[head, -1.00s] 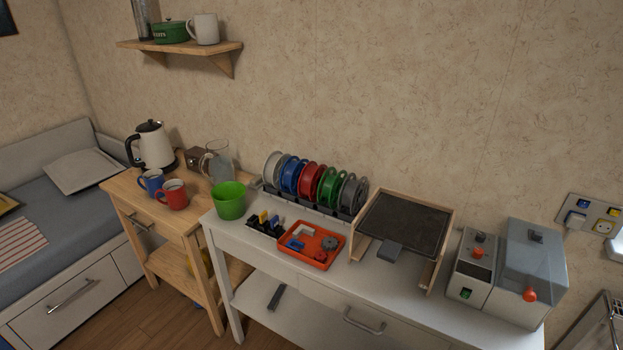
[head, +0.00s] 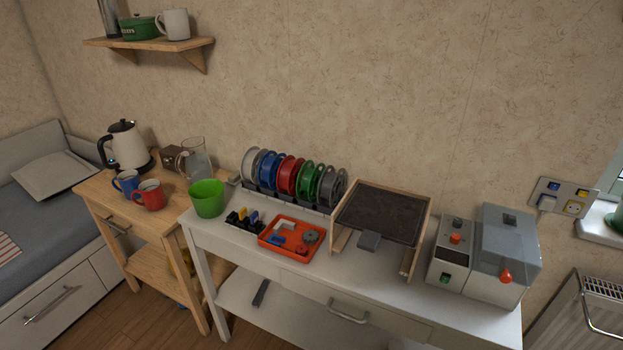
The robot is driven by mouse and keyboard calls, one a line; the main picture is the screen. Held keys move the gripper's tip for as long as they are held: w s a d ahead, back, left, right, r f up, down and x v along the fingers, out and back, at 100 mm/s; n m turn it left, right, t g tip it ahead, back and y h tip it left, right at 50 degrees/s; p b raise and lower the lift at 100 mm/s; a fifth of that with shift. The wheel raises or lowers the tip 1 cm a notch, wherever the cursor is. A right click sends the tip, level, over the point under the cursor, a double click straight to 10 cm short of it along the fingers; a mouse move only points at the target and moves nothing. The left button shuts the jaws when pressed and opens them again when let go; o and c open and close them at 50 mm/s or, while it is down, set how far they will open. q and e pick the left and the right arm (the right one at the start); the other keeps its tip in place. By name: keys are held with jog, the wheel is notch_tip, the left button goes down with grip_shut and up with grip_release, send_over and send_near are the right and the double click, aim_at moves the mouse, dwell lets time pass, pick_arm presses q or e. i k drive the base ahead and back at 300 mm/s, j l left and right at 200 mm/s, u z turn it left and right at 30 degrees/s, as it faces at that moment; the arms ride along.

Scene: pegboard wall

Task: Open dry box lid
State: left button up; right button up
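The dry box (head: 499,255) is a grey box with a translucent grey lid (head: 509,236) at the right end of the white table. Its lid looks closed. Neither of my grippers shows in the head view.
The white table (head: 290,268) also holds a wooden-framed dark plate (head: 382,215), an orange tray (head: 292,236) of small parts, a rack of coloured spools (head: 293,179) and a green cup (head: 207,198). A wall socket (head: 560,197) and a radiator (head: 590,315) are at the right.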

aim_at(505, 278)
jog(key=z, duration=1.4)
